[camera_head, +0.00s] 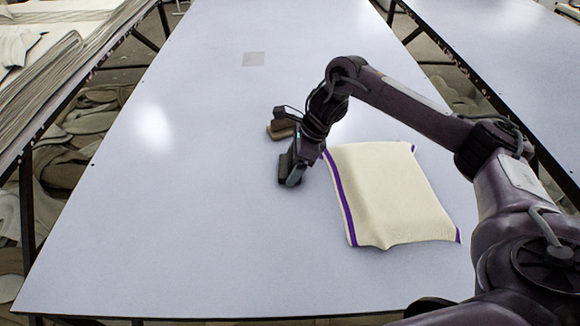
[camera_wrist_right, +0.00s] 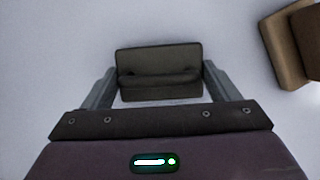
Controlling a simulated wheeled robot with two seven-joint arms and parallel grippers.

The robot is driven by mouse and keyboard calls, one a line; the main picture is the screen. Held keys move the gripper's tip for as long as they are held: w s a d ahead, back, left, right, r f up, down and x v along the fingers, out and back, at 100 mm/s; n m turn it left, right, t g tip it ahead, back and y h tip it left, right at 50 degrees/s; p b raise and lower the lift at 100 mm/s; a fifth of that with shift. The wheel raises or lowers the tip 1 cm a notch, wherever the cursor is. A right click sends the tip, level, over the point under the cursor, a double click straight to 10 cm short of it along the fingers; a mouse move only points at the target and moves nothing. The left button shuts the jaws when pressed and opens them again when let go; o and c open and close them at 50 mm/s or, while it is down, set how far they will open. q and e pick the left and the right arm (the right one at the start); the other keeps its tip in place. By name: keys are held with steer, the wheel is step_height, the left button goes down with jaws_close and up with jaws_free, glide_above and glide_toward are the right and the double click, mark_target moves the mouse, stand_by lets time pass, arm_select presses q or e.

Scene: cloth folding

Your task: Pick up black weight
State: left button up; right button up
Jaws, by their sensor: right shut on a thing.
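The black weight (camera_wrist_right: 158,60) is a dark, stepped block between the two grey fingers of my right gripper (camera_wrist_right: 158,90) in the right wrist view. The fingers are shut on its left and right sides. In the head view my right gripper (camera_head: 291,172) points down at the table, just left of the cloth. There the weight is hard to tell apart from the dark gripper. Whether it touches the table is not clear. My left gripper is out of view.
A cream cloth with purple edge stripes (camera_head: 388,195) lies on the pale table (camera_head: 180,230), right of my gripper. A brown block (camera_head: 279,131) stands just beyond the gripper; it shows at the right of the wrist view (camera_wrist_right: 275,45). The table's left side is clear.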

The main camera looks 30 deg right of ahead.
steer(key=c, duration=0.5)
steer(key=shift+w+r, duration=0.1)
steer(key=shift+c, duration=0.4)
